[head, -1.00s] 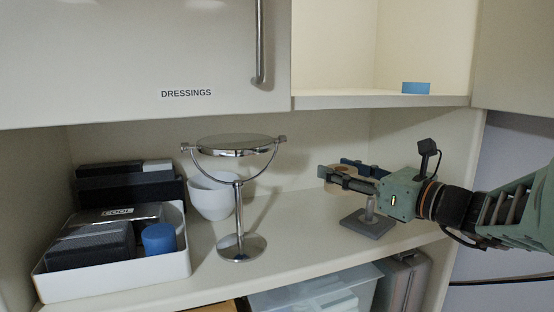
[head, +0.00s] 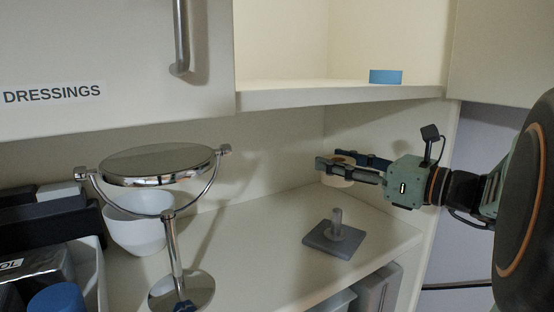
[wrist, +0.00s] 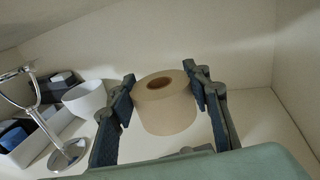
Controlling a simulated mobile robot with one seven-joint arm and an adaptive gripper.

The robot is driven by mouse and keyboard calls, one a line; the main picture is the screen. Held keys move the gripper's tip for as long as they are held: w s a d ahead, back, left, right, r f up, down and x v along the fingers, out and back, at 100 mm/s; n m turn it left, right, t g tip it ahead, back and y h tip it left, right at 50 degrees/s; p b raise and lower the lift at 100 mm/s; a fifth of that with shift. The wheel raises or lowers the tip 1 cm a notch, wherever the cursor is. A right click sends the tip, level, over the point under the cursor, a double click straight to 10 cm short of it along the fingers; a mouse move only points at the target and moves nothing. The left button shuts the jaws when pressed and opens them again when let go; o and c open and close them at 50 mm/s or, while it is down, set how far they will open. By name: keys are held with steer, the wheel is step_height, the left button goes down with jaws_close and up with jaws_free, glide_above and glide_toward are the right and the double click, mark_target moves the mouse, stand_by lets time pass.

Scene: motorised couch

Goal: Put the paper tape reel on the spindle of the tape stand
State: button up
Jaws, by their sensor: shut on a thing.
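The paper tape reel, a beige roll with a brown core hole, is held between the two fingers of my gripper (head: 338,165). In the wrist view the reel (wrist: 165,108) stands roughly upright, hole facing up, with a finger on each side. In the head view the reel (head: 336,181) is partly covered by the near finger. The tape stand (head: 334,240), a grey square base with a short upright spindle (head: 337,217), sits on the counter. The spindle is bare, and the reel shows above and apart from it. In the wrist view my own gripper body hides most of the stand.
A round mirror (head: 160,163) on a chrome foot stands left, with a white bowl (head: 138,228) behind it. A white tray (head: 90,275) of dark boxes is farther left. The counter between mirror and stand is clear.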

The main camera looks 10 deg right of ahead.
steer(key=shift+w+d, duration=0.3)
steer(key=shift+d, duration=0.1)
steer(key=shift+r, duration=0.1)
steer(key=b, duration=0.3)
glide_above(336, 233)
steer(key=w, duration=0.1)
steer(key=shift+d+f, duration=0.15)
steer(key=shift+f, duration=2.85)
steer(key=shift+f+b, duration=2.05)
steer(key=shift+f, duration=1.55)
steer(key=o, duration=1.2)
steer(key=shift+o, duration=0.2)
